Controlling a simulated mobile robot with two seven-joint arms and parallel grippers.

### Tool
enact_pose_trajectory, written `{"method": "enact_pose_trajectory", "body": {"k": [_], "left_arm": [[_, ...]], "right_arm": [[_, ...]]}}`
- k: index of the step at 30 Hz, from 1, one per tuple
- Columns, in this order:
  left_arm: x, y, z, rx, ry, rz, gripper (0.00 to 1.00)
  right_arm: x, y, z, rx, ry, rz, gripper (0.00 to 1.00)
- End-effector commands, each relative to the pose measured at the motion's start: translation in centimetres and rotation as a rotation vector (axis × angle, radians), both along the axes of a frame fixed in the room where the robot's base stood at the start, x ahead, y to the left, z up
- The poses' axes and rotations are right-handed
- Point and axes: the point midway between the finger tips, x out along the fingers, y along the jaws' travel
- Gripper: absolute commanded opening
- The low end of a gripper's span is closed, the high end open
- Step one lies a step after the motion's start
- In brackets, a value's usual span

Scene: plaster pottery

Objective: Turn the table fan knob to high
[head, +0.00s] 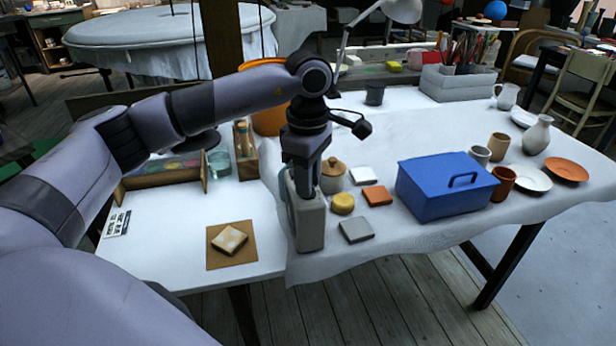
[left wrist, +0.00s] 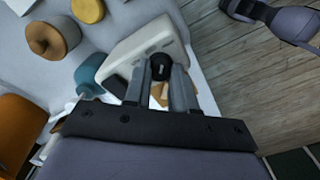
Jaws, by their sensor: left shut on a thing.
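The table fan shows its pale grey-beige body (head: 310,228) standing upright near the front edge of the cloth-covered table in the head view. In the left wrist view its cream body (left wrist: 140,48) fills the upper middle. A black round knob (left wrist: 162,67) sits on its top. My left gripper (head: 307,188) points down at the top of the fan from above. In the left wrist view its two fingers (left wrist: 162,80) are on either side of the knob, shut on it. The knob's pointer and setting marks cannot be read.
Right of the fan are a lidded jar (head: 333,177), a yellow round piece (head: 343,204), small tiles (head: 357,230) and a blue toolbox (head: 443,190). A brown board (head: 222,258) with a pale tile lies left. A wooden bottle carrier (head: 246,160) stands behind.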

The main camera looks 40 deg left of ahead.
Motion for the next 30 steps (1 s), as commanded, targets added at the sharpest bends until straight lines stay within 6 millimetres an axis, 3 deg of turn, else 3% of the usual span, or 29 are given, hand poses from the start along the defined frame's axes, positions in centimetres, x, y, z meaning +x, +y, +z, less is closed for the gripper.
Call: {"method": "enact_pose_trajectory", "body": {"k": [1, 2, 3, 4, 14, 24, 30], "left_arm": [[0.0, 0.0, 0.1, 0.0, -0.002, 0.001, 0.0], [0.0, 0.0, 0.1, 0.0, -0.002, 0.001, 0.35], [0.0, 0.0, 0.1, 0.0, -0.002, 0.001, 0.48], [0.0, 0.0, 0.1, 0.0, -0.002, 0.001, 0.51], [0.0, 0.0, 0.4, -0.001, -0.002, 0.001, 0.51], [0.1, 0.0, 5.5, -0.001, -0.004, 0.001, 0.51], [0.0, 0.0, 7.1, -0.001, -0.002, 0.0, 0.51]], "right_arm": [[0.0, 0.0, 0.0, -0.001, 0.0, 0.001, 0.89], [0.0, 0.0, 0.0, -0.001, 0.0, 0.001, 0.89], [0.0, 0.0, 0.0, -0.001, 0.0, 0.001, 0.89], [0.0, 0.0, 0.0, -0.001, 0.0, 0.001, 0.89], [0.0, 0.0, 0.0, -0.001, -0.001, 0.0, 0.89], [0.0, -0.1, -0.1, 0.0, -0.001, -0.001, 0.89], [0.0, -0.1, -0.1, -0.001, 0.0, -0.001, 0.89]]}}
